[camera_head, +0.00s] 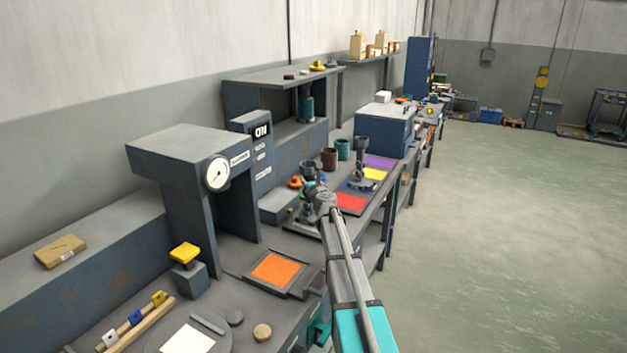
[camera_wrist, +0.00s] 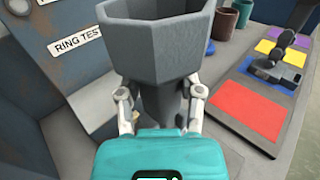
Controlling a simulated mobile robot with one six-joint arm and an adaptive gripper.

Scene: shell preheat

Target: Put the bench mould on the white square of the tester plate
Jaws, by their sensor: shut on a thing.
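My gripper (camera_wrist: 160,98) is shut on a dark grey, faceted, cup-like piece with a narrow stem, the bench mould (camera_wrist: 156,42) by its look. It is held upright, its wide mouth up. In the head view my gripper (camera_head: 317,196) is over the middle of the bench, and the mould (camera_head: 308,171) shows small and partly hidden there. The white square (camera_head: 188,340) lies on the round grey tester plate (camera_head: 221,344) at the bottom left of the head view, cut by the frame edge. My gripper is well beyond it, to the upper right.
A press with a dial (camera_head: 217,172) and a pad with an orange square (camera_head: 275,269) stand between. A mat with a red square (camera_wrist: 240,108) is right of my gripper; a similar dark piece (camera_head: 361,150) stands there. A wooden rack (camera_head: 138,325) borders the plate's left.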

